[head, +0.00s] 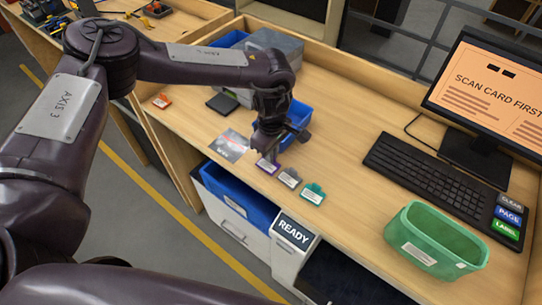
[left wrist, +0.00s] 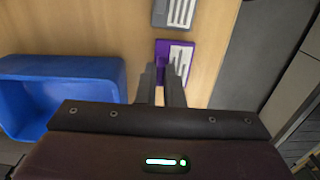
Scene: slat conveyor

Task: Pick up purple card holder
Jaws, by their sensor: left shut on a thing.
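The purple card holder (head: 266,166) lies on the wooden counter, at the left end of a short row with a grey one and a teal one. In the left wrist view the purple holder (left wrist: 178,50), with a white label, shows beyond my fingertips. My left gripper (head: 268,152) is down at the holder and shut on its near edge; the fingers (left wrist: 163,77) cover part of it. My right gripper is not in view.
The grey holder (head: 289,177) is close beside it, then the teal holder (head: 313,193). A blue bin (head: 290,112) stands behind the gripper. A green bin (head: 430,240), keyboard (head: 425,165) and monitor (head: 490,95) are to the right. Mid-counter is clear.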

